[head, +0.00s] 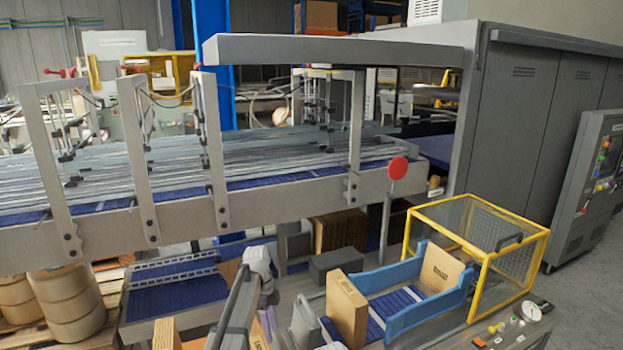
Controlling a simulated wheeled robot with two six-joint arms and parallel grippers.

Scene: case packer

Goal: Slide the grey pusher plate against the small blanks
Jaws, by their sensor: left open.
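My left gripper (268,292) is at the bottom centre, at the end of my grey arm. It is open, and its fingertips are small and partly hidden. A dark grey block (338,262) stands behind the blue-railed magazine; I cannot tell whether it is the pusher plate. One brown cardboard blank (346,312) stands upright at the magazine's near left end, right of my gripper. Another brown blank (441,268) stands at its far right end. A brown stack (340,232) is behind the grey block. I cannot tell which are the small blanks. My right gripper does not show.
The blue magazine rail (425,308) runs beside a yellow-framed mesh guard (480,218). A red round paddle (398,168) stands on a post behind. A conveyor with grey uprights (138,160) spans the left. A gauge (532,311) and buttons are at the lower right.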

